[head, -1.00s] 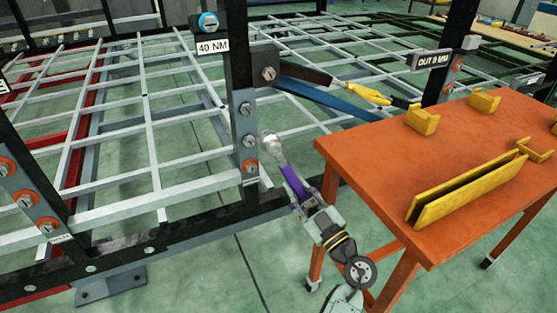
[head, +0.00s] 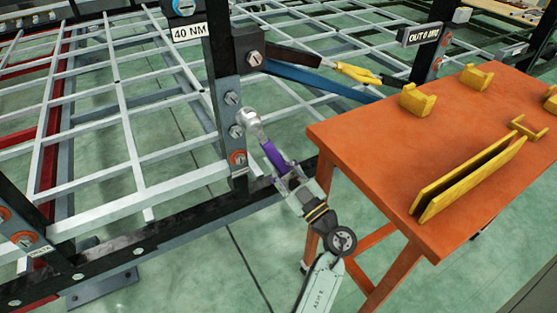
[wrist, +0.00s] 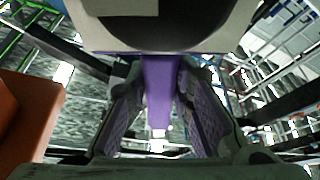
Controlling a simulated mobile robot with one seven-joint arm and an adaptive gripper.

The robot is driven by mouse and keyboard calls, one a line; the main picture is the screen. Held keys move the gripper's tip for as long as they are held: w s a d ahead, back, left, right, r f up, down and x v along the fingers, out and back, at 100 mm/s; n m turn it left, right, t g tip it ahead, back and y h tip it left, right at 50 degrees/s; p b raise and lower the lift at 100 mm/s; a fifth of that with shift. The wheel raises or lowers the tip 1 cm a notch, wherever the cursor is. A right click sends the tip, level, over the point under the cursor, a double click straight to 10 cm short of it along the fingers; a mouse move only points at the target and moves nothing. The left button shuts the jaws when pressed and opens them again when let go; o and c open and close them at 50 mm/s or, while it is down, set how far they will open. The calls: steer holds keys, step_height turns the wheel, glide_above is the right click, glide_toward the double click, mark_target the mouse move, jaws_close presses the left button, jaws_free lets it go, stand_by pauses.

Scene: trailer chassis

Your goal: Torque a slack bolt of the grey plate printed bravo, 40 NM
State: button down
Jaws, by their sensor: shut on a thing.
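The grey plate (head: 226,115) is fixed to a black post under a white 40 NM sign (head: 188,32). It carries a top bolt (head: 232,98), a middle bolt (head: 236,131) and a lower bolt with an orange ring (head: 238,157). The small print at its foot is too small to read. My gripper (head: 285,178) is shut on the purple handle of a wrench (head: 271,153), which also shows between the jaws in the wrist view (wrist: 157,90). The wrench's silver head (head: 249,118) is beside the plate, near the top and middle bolts; I cannot tell whether it touches either.
An orange table (head: 370,135) with yellow holders (head: 468,180) stands close at right. Another post at lower left bears a plate with orange-ringed bolts (head: 25,240). A yellow-handled tool (head: 355,72) is by the rear beam. A black rail (head: 180,215) runs below the plate.

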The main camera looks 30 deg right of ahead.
steer(key=w+p, duration=0.2)
steer(key=w, duration=0.4)
steer(key=shift+w, duration=0.3)
steer(key=shift+a, duration=0.1)
steer(key=shift+r+p, duration=0.1)
steer(key=shift+p, duration=1.5)
stand_by(1.5)
steer(key=shift+w, duration=0.75)
stand_by(0.9)
steer(key=c, duration=2)
jaws_free()
jaws_close()
